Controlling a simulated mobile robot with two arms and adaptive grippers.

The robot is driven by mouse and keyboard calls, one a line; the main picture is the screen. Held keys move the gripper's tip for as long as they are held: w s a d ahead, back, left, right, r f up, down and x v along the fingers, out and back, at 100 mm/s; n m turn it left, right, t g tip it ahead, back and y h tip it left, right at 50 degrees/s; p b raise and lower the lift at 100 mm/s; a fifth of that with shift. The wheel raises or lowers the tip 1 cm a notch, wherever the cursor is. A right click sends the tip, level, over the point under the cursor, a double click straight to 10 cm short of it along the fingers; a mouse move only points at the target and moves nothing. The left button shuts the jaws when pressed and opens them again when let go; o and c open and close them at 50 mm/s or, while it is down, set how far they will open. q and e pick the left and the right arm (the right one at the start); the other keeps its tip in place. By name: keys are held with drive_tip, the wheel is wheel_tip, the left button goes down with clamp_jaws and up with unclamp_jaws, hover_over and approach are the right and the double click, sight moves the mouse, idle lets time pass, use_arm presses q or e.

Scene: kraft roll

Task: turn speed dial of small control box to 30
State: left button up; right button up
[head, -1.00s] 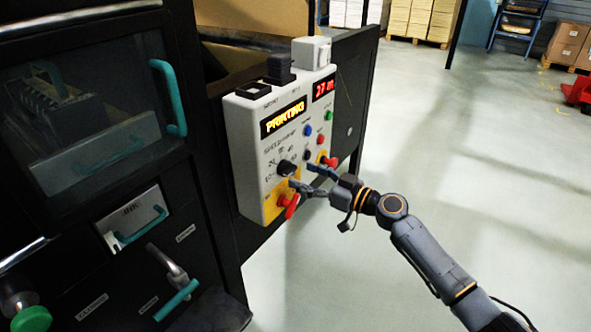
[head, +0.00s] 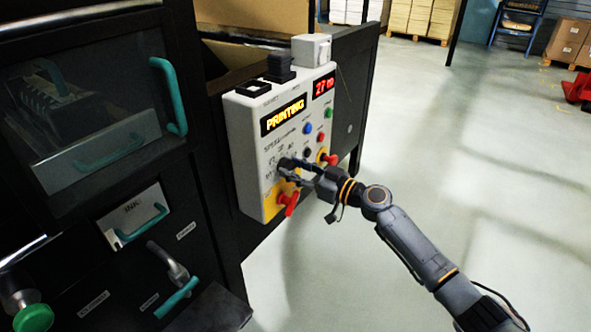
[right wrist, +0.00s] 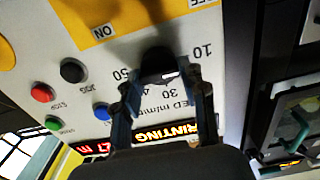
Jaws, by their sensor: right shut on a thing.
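The small control box (head: 243,155) is a pale grey box with a lit "PRINTING" display (head: 284,116) and a red number display (head: 324,86) that seems to read 27. My right gripper (head: 285,170) is at the lower left of its face, shut on the black speed dial. In the right wrist view the dial (right wrist: 158,62) sits between the fingertips of my right gripper (right wrist: 160,80). Scale numbers 10, 30 and 50 show around it; the pointer's setting cannot be made out. My left gripper is not in view.
Beside the dial are a red switch handle (head: 289,203), a red knob (head: 330,158), and blue (head: 308,128) and green (head: 328,113) buttons. A black machine with teal handles (head: 170,95) stands left. Open floor (head: 480,180) lies right.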

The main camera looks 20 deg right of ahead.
drive_tip(key=m+b, duration=0.2)
drive_tip(key=m, duration=0.3)
drive_tip(key=shift+d, duration=0.1)
drive_tip(key=shift+m, duration=1.1)
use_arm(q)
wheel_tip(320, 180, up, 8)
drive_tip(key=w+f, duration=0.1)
use_arm(e)
drive_tip(key=shift+m, duration=1.8)
drive_tip(key=shift+m+p, duration=0.35)
drive_tip(key=shift+m, duration=0.55)
drive_tip(key=m+p, duration=0.1)
drive_tip(key=m, duration=0.2)
drive_tip(key=shift+w+d+m, duration=0.1)
drive_tip(key=shift+m, duration=0.3)
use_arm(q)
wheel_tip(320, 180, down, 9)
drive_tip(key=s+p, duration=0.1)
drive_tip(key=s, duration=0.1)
use_arm(e)
drive_tip(key=shift+f+m, duration=0.15)
drive_tip(key=shift+m, duration=0.65)
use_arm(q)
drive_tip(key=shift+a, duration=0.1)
